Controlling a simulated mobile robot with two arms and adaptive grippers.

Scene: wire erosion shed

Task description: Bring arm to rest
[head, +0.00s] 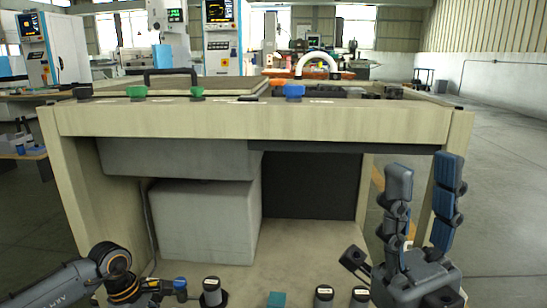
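My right gripper (422,178) is at the lower right, in front of the bench's right end. Its two blue-padded fingers point up and stand apart. It is open, with nothing between the fingers. My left arm (58,284) comes in low at the left edge, and its dark wrist joint with an orange ring shows near the bottom.
A beige bench (250,121) spans the middle, with green knobs (136,92), a blue knob (293,91) and a white curved pipe (318,58) on top. A grey box (205,222) stands beneath. Small dark cylinders (212,292) and a teal block (276,299) show low down. Open floor lies right.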

